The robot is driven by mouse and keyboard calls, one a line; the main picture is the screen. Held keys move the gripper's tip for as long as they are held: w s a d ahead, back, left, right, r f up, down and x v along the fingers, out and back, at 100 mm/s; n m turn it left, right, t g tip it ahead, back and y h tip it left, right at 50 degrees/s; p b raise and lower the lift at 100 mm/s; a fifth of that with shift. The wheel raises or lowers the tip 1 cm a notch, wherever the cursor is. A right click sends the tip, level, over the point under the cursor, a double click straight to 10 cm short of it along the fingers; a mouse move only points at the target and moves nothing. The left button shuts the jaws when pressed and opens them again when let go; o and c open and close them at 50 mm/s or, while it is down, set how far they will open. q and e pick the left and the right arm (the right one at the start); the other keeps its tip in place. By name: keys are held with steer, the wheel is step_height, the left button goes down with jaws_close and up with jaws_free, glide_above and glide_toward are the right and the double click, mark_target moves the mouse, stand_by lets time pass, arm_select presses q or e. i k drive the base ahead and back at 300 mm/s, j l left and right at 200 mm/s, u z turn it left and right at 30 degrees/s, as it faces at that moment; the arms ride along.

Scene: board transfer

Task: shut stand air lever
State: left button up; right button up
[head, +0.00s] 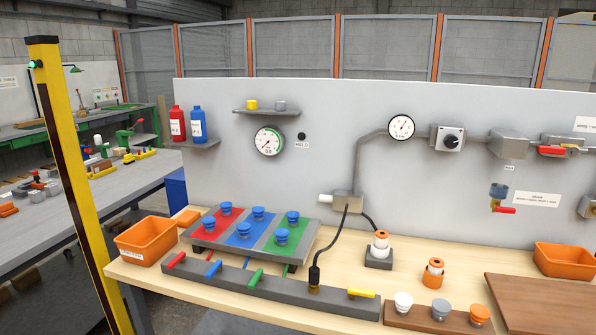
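A long grey bar (325,298) at the table's front edge carries a red lever (176,260), a blue lever (213,269), a green lever (255,277) and a yellow lever (361,293). The yellow lever lies roughly along the bar; the other three slant across it. On the wall, a small valve has a red lever (505,210) pointing right, and a pipe fitting at far right has another red lever (551,150). I cannot tell which of these is the stand air lever. Neither of my grippers is in view.
A stand with red, blue and green strips (243,234) and blue knobs sits behind the bar. A black hose (323,252) runs from a wall box to the bar. Orange bins (145,241) (565,262), white and orange parts, and a brown board (545,300) occupy the table. A yellow post (75,190) stands left.

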mark_target(541, 149)
steer(key=z, duration=1.3)
